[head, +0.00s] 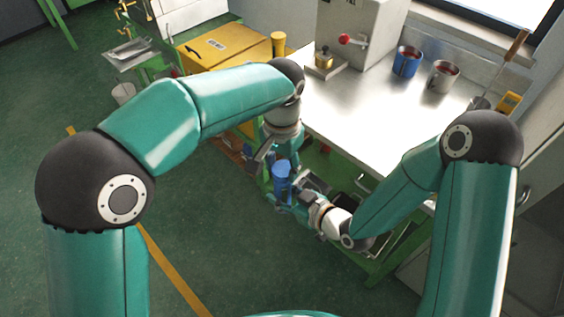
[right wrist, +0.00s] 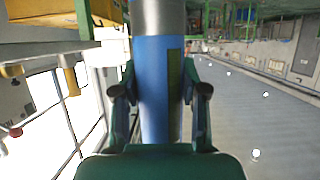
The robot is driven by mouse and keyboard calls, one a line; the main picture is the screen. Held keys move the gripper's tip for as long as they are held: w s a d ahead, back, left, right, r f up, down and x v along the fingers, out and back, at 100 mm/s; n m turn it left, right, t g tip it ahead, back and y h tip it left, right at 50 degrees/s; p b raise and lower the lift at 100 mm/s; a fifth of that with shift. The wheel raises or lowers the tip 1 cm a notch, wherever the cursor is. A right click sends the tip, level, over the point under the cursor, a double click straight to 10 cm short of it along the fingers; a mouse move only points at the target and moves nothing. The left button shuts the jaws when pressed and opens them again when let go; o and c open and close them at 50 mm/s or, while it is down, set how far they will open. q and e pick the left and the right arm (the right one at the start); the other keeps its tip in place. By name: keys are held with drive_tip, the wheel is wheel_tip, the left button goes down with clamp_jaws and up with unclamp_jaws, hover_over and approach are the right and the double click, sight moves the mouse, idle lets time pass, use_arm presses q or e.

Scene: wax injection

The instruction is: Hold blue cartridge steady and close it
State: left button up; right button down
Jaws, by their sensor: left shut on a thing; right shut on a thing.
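The blue cartridge (head: 281,180) is upright in front of the steel table's left corner. In the right wrist view the blue cartridge (right wrist: 151,90) stands between the two fingers of my right gripper (right wrist: 160,92), which is shut on it. A silver-grey cylindrical part (right wrist: 158,16) is above the blue body; I cannot tell if it is the cap. In the head view my right gripper (head: 297,193) reaches the cartridge from the right. My left gripper (head: 270,153) points down at the cartridge's upper end and is shut there; its fingertips are partly hidden.
The steel table (head: 345,125) carries a grey machine (head: 355,40) with a red knob, a blue cup (head: 407,62) and a metal cup (head: 442,77). A yellow box (head: 222,48) stands at the back left. Green floor (head: 215,215) is open at left.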

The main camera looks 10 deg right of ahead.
use_arm(q)
drive_tip(key=shift+f, duration=0.55)
idle(0.4)
drive_tip(key=m, duration=0.5)
drive_tip(key=shift+a+m, duration=0.1)
drive_tip(key=shift+m, duration=0.2)
drive_tip(key=m, duration=0.4)
drive_tip(key=shift+w, duration=0.15)
drive_tip(key=m, duration=0.6)
drive_tip(key=shift+w+m, duration=0.1)
drive_tip(key=shift+m, duration=0.2)
drive_tip(key=m, duration=0.4)
drive_tip(key=shift+w, duration=0.1)
drive_tip(key=m, duration=0.6)
drive_tip(key=shift+m, duration=0.3)
drive_tip(key=m, duration=0.5)
drive_tip(key=shift+w+d+m, duration=0.1)
drive_tip(key=shift+d+m, duration=0.1)
drive_tip(key=shift+m, duration=0.1)
